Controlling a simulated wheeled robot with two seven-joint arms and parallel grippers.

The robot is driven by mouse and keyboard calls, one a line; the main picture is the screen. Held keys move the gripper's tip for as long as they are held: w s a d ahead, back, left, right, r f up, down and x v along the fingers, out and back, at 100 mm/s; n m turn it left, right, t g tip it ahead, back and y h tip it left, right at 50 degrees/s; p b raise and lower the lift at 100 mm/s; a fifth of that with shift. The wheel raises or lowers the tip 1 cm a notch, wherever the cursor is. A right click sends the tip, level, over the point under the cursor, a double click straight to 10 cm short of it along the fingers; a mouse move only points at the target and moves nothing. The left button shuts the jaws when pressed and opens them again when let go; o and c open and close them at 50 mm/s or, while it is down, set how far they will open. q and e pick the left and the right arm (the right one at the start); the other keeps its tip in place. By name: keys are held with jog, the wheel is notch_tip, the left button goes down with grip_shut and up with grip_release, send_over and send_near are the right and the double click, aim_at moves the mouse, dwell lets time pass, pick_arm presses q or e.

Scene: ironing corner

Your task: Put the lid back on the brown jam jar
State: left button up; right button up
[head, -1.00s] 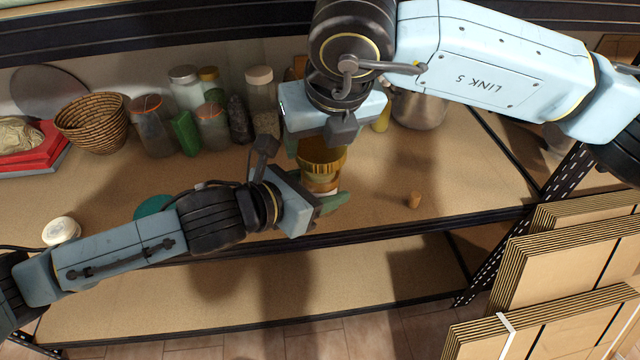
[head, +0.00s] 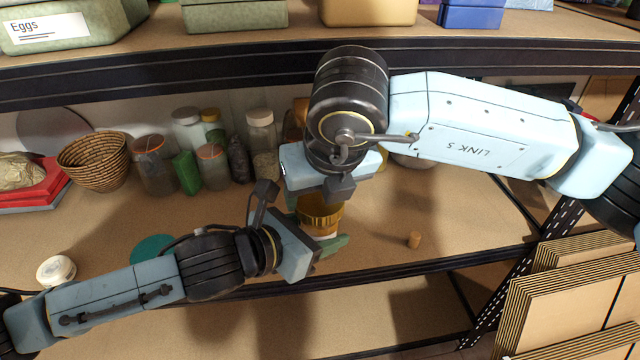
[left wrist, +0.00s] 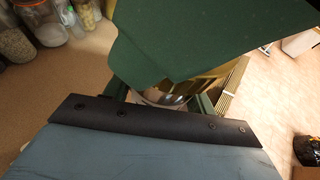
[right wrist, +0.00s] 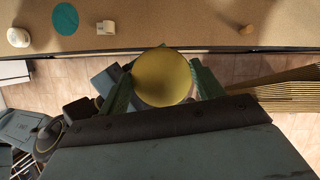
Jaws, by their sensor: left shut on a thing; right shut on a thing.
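My right gripper (right wrist: 163,82) is shut on the gold lid (right wrist: 162,77), which shows as a round disc between its green fingers. In the head view the lid (head: 320,214) is just above or at the top of the jam jar (head: 325,233). My left gripper (head: 325,242) is shut on the jar from the left and holds it over the shelf's front edge. In the left wrist view the jar's glass (left wrist: 160,98) shows under the gold rim, partly hidden by a large green finger. I cannot tell whether the lid is seated.
A cork (head: 414,239) stands on the shelf (head: 450,220) to the right. A woven basket (head: 92,162) and several jars stand at the back left. A white container (head: 57,270) and a teal disc (head: 152,248) are at the front left. Cardboard sheets (head: 570,310) stand at the lower right.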

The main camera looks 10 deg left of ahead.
jog(key=shift+f, duration=0.5)
dwell(0.4)
jog(key=o, duration=0.9)
jog(key=shift+o, duration=0.2)
jog(key=shift+s+a, duration=0.1)
jog(key=shift+a+r, duration=0.1)
jog(key=shift+r, duration=2.25)
jog(key=shift+c, duration=0.2)
